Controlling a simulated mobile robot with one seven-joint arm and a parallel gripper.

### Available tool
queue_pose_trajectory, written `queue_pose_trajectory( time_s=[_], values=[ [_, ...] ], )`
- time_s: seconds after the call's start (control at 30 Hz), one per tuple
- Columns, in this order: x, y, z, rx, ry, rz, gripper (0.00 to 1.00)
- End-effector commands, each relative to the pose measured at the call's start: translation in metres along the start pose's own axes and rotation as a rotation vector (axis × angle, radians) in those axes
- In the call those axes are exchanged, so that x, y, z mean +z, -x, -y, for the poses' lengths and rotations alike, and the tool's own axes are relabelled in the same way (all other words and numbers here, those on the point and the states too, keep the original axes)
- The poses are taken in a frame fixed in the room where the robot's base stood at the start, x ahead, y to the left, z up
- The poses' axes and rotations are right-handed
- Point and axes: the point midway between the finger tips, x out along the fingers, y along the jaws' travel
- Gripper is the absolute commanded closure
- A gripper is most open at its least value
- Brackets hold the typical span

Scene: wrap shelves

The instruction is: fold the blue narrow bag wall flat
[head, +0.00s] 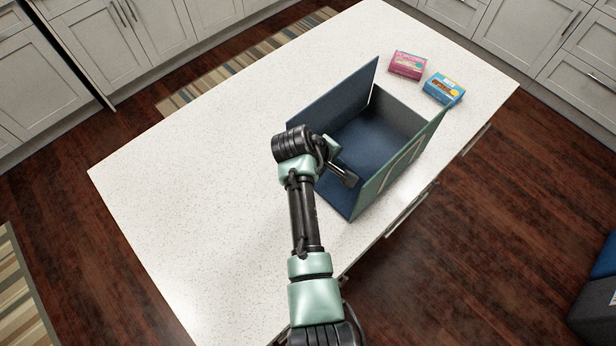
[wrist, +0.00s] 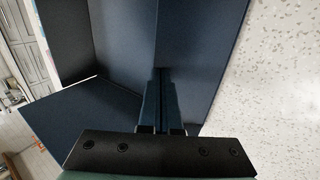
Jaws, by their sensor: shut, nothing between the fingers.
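The open bag (head: 333,97) stands on the counter, with a blue inside, a tall wall at its left and a greenish wall (head: 405,160) at its right. A grey narrow wall (head: 397,112) stands at its far end. A dark blue panel (head: 337,196) shows at the near end, partly hidden by my arm; its exact tilt is unclear. My gripper (head: 346,176) is shut and empty at this near end. In the wrist view my shut fingers (wrist: 161,85) point in among blue panels (wrist: 205,45); whether they touch one is unclear. A slanted blue panel (wrist: 82,118) shows at left.
A pink box (head: 407,65) and a blue box (head: 443,88) lie beyond the bag's far end. The white speckled counter (head: 190,170) is clear to the left. The bag stands close to the counter's right edge.

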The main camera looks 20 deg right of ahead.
Motion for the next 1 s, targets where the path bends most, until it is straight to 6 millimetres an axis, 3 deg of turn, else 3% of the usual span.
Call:
queue_pose_trajectory(
  time_s=[0.3, 0.57, 1.0],
  values=[
    [0.0, -0.031, -0.007, -0.29, -0.005, -0.001, 1.0],
    [0.0, -0.045, -0.007, -0.461, -0.002, -0.001, 1.0],
    [0.0, -0.054, -0.005, -0.453, 0.0, 0.001, 1.0]
  ],
)
